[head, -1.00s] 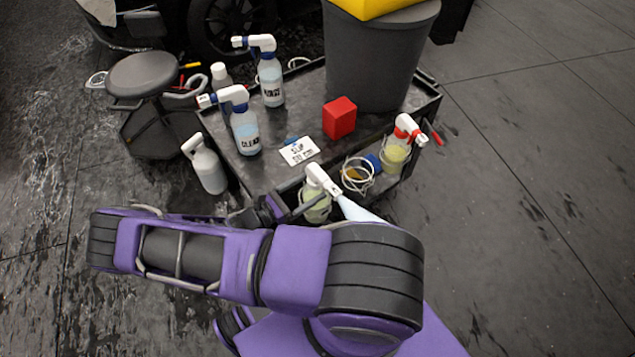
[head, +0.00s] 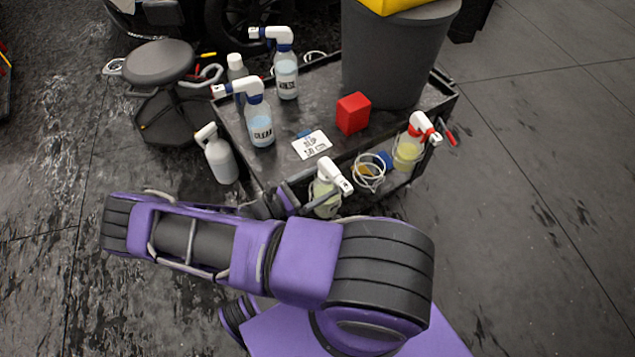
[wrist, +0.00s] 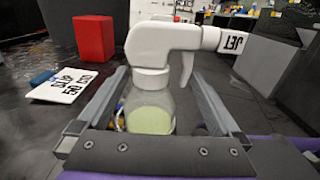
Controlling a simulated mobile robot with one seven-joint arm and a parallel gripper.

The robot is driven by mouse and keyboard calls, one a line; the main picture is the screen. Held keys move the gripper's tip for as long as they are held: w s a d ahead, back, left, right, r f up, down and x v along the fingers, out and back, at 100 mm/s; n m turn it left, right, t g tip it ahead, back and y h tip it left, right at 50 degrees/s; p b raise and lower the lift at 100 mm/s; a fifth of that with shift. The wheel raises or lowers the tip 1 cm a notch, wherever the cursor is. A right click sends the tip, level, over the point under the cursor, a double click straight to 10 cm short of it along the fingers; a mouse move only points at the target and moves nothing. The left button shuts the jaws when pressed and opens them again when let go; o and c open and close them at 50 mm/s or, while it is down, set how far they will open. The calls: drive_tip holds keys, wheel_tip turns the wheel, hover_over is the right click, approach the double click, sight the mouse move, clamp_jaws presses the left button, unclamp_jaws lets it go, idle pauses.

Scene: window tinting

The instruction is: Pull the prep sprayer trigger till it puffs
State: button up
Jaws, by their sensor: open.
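A spray bottle with pale yellow-green liquid and a white trigger head (wrist: 162,45) stands in front of me in the wrist view. Its nozzle points right and carries the letters "JET" (wrist: 232,41); the white trigger (wrist: 188,68) hangs below the nozzle. In the head view this sprayer (head: 328,187) stands at the cart's front edge. I cannot tell whether it is the prep sprayer. My gripper (wrist: 158,82) is open, with one finger on each side of the bottle. Contact with the trigger does not show. My gripper is partly hidden in the head view (head: 292,202).
The dark cart (head: 297,85) holds two blue-collared sprayers (head: 259,125) (head: 286,75), a white card (head: 311,144), a red block (head: 352,113) and a grey bin (head: 395,55). A red-and-white sprayer (head: 409,148) stands right. A stool (head: 157,62) is left; the right floor is clear.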

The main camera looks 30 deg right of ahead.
drive_tip(key=a+b, duration=0.2)
drive_tip(key=a, duration=1.5)
drive_tip(key=shift+s+a, duration=0.2)
drive_tip(key=shift+s, duration=0.05)
